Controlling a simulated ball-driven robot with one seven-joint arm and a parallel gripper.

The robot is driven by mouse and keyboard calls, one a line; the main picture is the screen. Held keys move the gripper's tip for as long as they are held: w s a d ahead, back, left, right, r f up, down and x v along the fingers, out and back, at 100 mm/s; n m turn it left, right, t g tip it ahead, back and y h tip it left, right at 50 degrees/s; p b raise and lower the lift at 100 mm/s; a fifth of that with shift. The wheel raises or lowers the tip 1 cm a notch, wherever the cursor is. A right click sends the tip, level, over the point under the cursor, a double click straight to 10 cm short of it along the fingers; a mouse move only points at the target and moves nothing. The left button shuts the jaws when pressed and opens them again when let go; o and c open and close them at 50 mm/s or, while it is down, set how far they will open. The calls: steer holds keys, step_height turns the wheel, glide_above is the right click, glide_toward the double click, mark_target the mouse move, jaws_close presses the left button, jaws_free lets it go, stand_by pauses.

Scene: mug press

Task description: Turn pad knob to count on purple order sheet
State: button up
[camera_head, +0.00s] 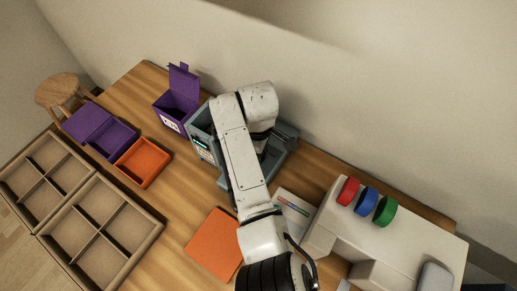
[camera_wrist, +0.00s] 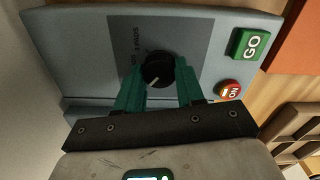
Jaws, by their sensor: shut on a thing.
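The black pad knob (camera_wrist: 158,68) sits on a dark plate on the press's blue-grey panel (camera_wrist: 85,50) in the wrist view. A pale pointer mark shows on its lower left; the small lettering beside it is hard to read. My gripper (camera_wrist: 159,78) has its two green fingers on either side of the knob, shut on it. In the head view my arm covers much of the blue-grey press (camera_head: 202,150), and the knob is hidden. I cannot make out a purple order sheet; a purple open-lidded box (camera_head: 177,104) with a white label stands left of the press.
A green GO button (camera_wrist: 250,44) and a red ON button (camera_wrist: 229,90) sit right of the knob. A purple tray (camera_head: 110,140), an orange tray (camera_head: 143,162) and divided crates (camera_head: 95,225) lie left. A beige machine with red, blue and green discs (camera_head: 367,201) stands right.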

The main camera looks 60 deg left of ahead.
steer(key=o, duration=1)
steer(key=shift+o, duration=0.2)
step_height(320, 180, up, 11)
steer(key=shift+b, duration=0.45)
steer(key=shift+f, duration=0.1)
